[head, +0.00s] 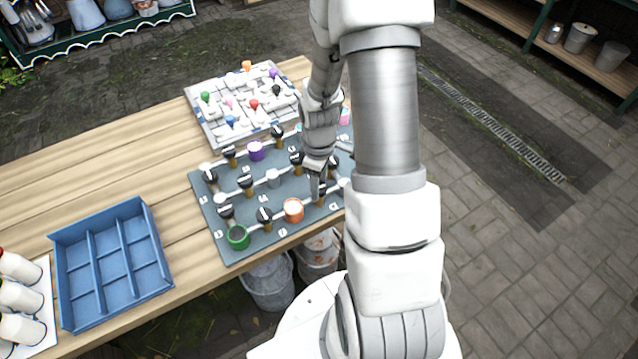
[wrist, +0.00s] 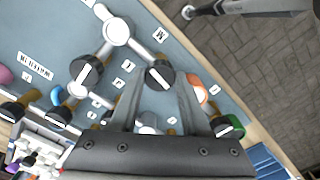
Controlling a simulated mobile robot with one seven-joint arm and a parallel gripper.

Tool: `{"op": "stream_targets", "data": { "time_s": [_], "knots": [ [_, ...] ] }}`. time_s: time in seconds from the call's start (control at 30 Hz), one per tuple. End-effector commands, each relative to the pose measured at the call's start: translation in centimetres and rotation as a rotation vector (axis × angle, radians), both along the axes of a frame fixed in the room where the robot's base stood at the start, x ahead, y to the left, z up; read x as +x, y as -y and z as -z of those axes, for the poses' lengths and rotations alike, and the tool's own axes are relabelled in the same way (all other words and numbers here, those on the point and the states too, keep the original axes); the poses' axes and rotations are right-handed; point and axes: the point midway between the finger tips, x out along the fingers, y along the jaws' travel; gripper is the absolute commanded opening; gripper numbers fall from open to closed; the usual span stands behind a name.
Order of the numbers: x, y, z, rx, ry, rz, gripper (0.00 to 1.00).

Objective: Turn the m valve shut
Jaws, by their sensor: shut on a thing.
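The m valve (wrist: 160,75) is a black round knob with a white stripe, on a white pipe beside a label that reads M (wrist: 160,35) in the wrist view. Its stripe slants down to the right, roughly along the pipe. My gripper (wrist: 161,84) has one finger on each side of this knob and is shut on it. In the head view my gripper (head: 317,185) reaches down to the right front part of the grey valve board (head: 222,244). The knob is partly hidden there by the fingers.
Other black knobs (wrist: 85,70) stand close by on the board. A blue divided tray (head: 110,262) lies to the left. A board with coloured pegs (head: 203,117) lies behind.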

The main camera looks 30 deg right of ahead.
Motion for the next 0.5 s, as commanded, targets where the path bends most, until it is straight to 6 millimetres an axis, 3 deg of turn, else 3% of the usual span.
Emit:
{"op": "stream_targets", "data": {
  "time_s": [0.5],
  "knots": [
    [0.02,-0.01,0.18,-0.001,0.001,0.466,0.00]
  ]
}}
